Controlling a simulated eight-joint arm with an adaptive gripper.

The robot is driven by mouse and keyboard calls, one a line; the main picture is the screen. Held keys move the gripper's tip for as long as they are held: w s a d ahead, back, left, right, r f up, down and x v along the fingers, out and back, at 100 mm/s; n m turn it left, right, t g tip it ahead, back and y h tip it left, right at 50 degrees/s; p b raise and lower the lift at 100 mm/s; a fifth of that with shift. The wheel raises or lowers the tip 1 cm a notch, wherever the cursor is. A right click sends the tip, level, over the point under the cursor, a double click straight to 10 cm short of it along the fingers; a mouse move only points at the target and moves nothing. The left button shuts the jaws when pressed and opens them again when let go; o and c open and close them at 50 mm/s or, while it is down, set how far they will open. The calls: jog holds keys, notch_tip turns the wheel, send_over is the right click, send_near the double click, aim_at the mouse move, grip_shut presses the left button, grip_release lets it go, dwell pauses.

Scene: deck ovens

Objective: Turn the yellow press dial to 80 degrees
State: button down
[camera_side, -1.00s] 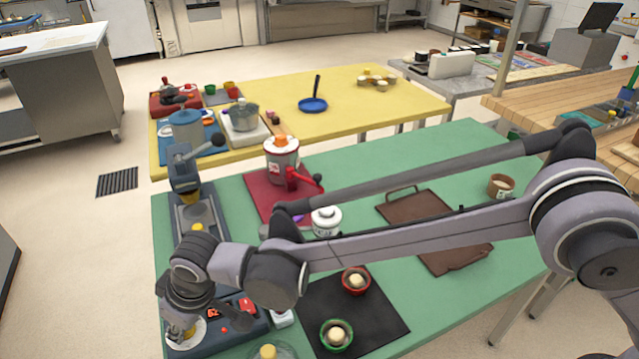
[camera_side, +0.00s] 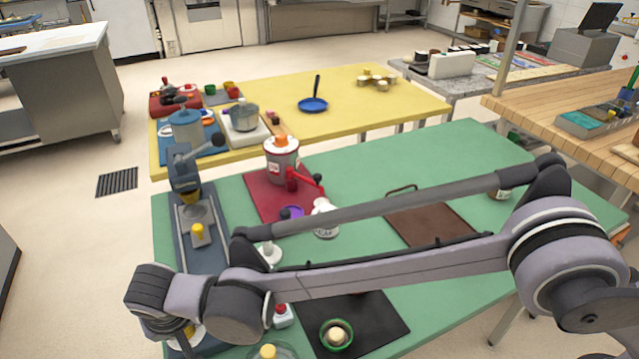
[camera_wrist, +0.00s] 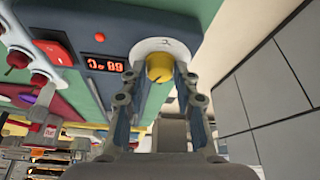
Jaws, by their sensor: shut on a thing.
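The yellow dial (camera_wrist: 159,65) sits on a round white plate (camera_wrist: 150,45) at the end of a blue-grey panel (camera_wrist: 125,25) in the wrist view. A dark pointer line shows on its face. My gripper (camera_wrist: 160,76) is shut on the dial, with one finger on each side. A lit red display (camera_wrist: 104,64) is beside the dial; it appears upside down and its digits are hard to read for certain. In the side view my wrist covers most of the panel and dial, and the display is hidden.
A red button (camera_wrist: 54,52) is on the panel. In the side view, a small white bottle with a red cap (camera_side: 282,316), a black mat (camera_side: 380,320) and a green-rimmed dish (camera_side: 337,335) are close by. A grey lever machine (camera_side: 195,215) stands behind my wrist.

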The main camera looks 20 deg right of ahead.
dwell(0.4)
jog(key=c, duration=1)
grip_release()
jog(key=shift+r, duration=0.1)
jog(key=v, duration=1.1)
jog(key=shift+r, duration=0.4)
jog(key=shift+s+d, duration=0.1)
